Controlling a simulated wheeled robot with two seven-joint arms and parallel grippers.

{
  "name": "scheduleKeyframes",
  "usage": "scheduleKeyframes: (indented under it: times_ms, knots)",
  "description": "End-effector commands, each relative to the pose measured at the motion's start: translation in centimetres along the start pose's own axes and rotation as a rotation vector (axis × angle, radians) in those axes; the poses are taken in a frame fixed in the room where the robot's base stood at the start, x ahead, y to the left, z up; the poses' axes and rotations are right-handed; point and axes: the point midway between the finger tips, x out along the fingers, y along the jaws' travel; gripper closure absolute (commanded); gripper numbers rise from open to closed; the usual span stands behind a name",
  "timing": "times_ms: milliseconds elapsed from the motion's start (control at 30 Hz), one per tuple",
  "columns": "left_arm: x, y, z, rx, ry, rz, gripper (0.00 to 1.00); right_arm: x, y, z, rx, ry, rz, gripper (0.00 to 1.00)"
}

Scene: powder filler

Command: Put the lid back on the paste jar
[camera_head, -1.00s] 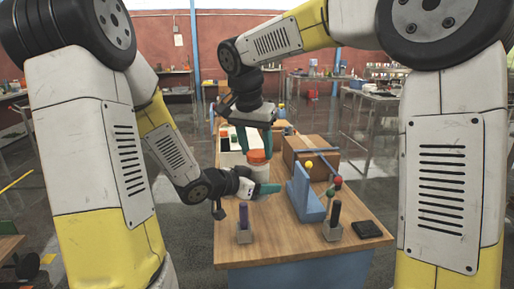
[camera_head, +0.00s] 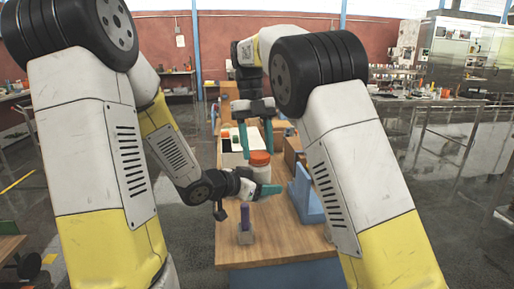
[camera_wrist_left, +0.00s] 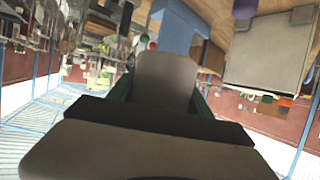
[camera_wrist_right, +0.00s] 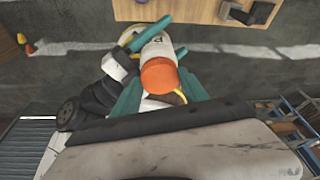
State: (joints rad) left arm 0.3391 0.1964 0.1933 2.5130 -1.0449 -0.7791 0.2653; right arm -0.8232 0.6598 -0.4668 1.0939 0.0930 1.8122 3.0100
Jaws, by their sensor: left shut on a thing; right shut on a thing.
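The white paste jar (camera_head: 258,172) is upright above the table, held by my left gripper (camera_head: 265,189), whose teal finger lies beside its lower part. In the left wrist view a shaded pale shape, apparently the jar (camera_wrist_left: 165,75), fills the space between the fingers. The orange lid (camera_head: 260,158) is at the jar's top, with no gap that I can see; whether it is fully seated I cannot tell. My right gripper (camera_head: 256,151) reaches down from above. In the right wrist view its fingers flank the orange lid (camera_wrist_right: 160,76), with the jar (camera_wrist_right: 156,50) beyond.
The wooden table (camera_head: 275,240) has bare surface in front. A purple item in a grey holder (camera_head: 244,236) stands near its front left. A blue stand (camera_head: 308,195) is right of the jar. A white tray (camera_head: 235,160) with several items and a cardboard box (camera_head: 291,150) are behind.

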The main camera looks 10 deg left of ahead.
Motion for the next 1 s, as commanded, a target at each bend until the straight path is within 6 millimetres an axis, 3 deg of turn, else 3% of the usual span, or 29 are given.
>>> scheduleKeyframes:
  times_ms: [233, 267, 367, 700, 1000]
  knots:
    - [0.0, 0.1, 0.0, 0.001, 0.0, 0.002, 1.0, -0.1, 0.0, 0.0, 0.002, -0.003, 0.001, 0.85]
    - [0.0, 0.1, 0.0, 0.001, 0.0, 0.002, 1.0, -0.1, 0.0, 0.0, 0.002, -0.003, 0.001, 0.47]
    - [0.0, 0.1, 0.0, 0.001, 0.0, 0.001, 1.0, -0.1, 0.0, 0.0, 0.001, -0.003, 0.0, 0.27]
    - [0.0, 0.0, -0.1, 0.001, 0.001, 0.001, 1.0, -0.3, 0.0, 0.0, 0.0, -0.003, 0.0, 0.27]
    - [0.0, 0.0, -0.1, 0.001, 0.002, 0.0, 1.0, -3.7, -0.1, -1.1, 0.0, -0.004, 0.0, 0.27]
